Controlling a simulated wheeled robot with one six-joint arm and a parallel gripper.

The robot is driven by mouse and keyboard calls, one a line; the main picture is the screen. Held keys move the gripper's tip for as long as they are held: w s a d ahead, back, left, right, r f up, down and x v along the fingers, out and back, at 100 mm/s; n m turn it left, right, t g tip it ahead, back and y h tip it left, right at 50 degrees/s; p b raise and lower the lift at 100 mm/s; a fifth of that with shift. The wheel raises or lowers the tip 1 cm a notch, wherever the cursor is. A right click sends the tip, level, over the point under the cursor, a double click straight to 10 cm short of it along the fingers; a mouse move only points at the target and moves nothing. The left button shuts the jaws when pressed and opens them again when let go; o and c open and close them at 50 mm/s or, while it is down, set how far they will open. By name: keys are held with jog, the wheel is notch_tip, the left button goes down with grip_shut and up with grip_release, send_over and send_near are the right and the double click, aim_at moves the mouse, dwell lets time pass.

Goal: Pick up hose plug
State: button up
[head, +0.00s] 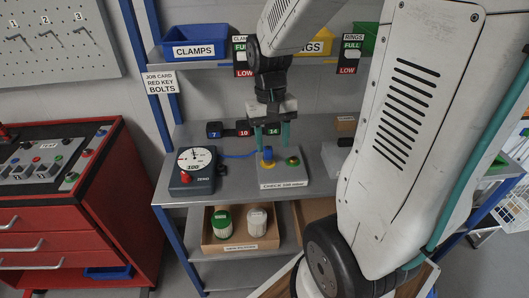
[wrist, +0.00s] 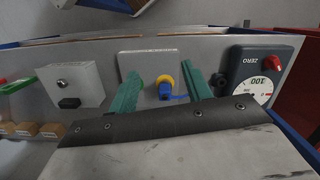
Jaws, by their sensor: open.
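The hose plug (head: 267,153) is a small blue piece at the end of a blue hose, in a yellow ring on the light grey check station (head: 283,182). In the wrist view the blue plug (wrist: 166,91) shows with its yellow ring (wrist: 163,72) between the fingers. My gripper (head: 272,147) has green fingers, points down and is open over the station. In the wrist view my gripper (wrist: 161,70) has a finger on either side of the plug, with gaps on both sides. Whether the fingertips reach down to plug height is unclear.
A dial gauge (head: 195,170) with a red knob stands left of the station; the hose runs to it. A green button (head: 293,161) is on the station's right side. A cardboard box (head: 232,241) with two canisters sits on the lower shelf. Blue bin (head: 195,42) above.

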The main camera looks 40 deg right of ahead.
aim_at(268, 148)
jog(key=shift+m+t, duration=0.8)
jog(key=shift+m, duration=0.1)
jog(key=w+d+f, duration=0.1)
jog(key=w, duration=0.1)
jog(key=w+d+f, duration=0.1)
jog(key=w+d, duration=0.1)
jog(key=w+d+f, duration=0.1)
jog(key=w+f, duration=0.1)
jog(key=w, duration=0.1)
jog(key=shift+d, duration=0.3)
notch_tip(268, 148, down, 8)
jog(key=shift+a+r, duration=0.1)
jog(key=shift+r, duration=0.1)
grip_shut()
